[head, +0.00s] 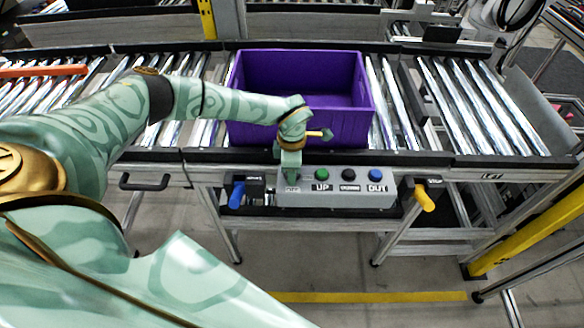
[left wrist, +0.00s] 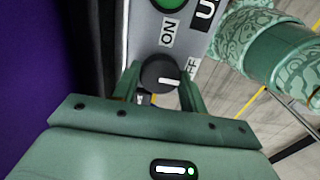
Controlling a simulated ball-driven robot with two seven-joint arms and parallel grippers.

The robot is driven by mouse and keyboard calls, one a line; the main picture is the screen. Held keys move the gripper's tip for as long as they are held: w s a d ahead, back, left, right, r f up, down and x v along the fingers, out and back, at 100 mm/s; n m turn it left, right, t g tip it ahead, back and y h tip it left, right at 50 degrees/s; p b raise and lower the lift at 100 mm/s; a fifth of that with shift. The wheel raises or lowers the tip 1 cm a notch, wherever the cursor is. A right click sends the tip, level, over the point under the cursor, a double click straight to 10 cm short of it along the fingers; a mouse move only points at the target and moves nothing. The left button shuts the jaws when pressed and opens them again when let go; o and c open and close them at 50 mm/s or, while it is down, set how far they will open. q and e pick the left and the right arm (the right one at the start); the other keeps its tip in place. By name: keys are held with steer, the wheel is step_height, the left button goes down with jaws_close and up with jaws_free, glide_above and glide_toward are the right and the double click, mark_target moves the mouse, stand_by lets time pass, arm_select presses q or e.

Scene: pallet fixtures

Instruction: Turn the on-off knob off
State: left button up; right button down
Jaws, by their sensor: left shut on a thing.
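The on-off knob (left wrist: 158,74) is round and black with a white mark, on the grey control box (head: 335,200). In the left wrist view an ON label (left wrist: 168,32) sits above it, and a partly hidden OFF label (left wrist: 192,68) sits to its right. The white mark lies on the knob's right half, roughly toward the OFF side. My left gripper (head: 291,177) reaches down to the left end of the box. Its fingers (left wrist: 161,86) are shut on the knob, one on each side. In the head view the gripper hides the knob. My right gripper is not in view.
The box also has a green button (head: 321,173), a black button (head: 348,174) and a blue button (head: 375,174). A blue handle (head: 237,195) and a yellow handle (head: 425,200) flank it. A purple crate (head: 345,128) stands on the roller conveyor behind.

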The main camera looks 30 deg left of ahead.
arm_select(q)
steer(key=shift+w+r, duration=0.1)
steer(key=o, duration=1)
steer(key=shift+c, duration=0.2)
step_height(320, 180, up, 16)
steer(key=p, duration=0.1)
steer(key=shift+p, duration=0.4)
